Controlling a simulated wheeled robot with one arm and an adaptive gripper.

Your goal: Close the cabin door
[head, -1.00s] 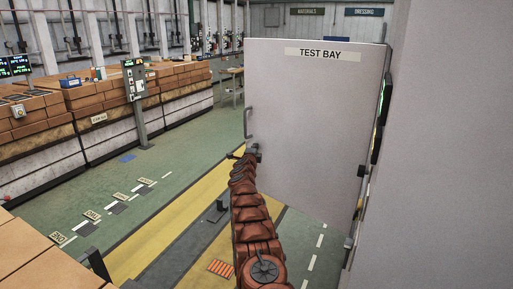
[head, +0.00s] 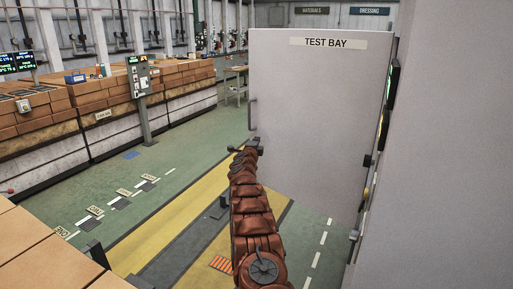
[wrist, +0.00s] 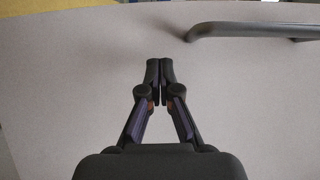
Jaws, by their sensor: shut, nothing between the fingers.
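The cabin door (head: 320,120) is a pale grey panel with a "TEST BAY" label (head: 326,42). It stands swung out from the grey wall at the right. Its bar handle (head: 251,113) is near its left edge and also shows at the upper right of the wrist view (wrist: 245,29). My gripper (head: 250,143) is at the door's left edge, just below the handle. In the wrist view its fingers (wrist: 159,66) are together and empty in front of the door face, apart from the handle. I cannot tell whether the fingertips touch the panel.
The grey wall (head: 445,150) fills the right side. Brick stacks (head: 20,225) lie at the lower left, and a long row of brick pallets (head: 100,110) runs along the left. A control post (head: 140,90) stands there.

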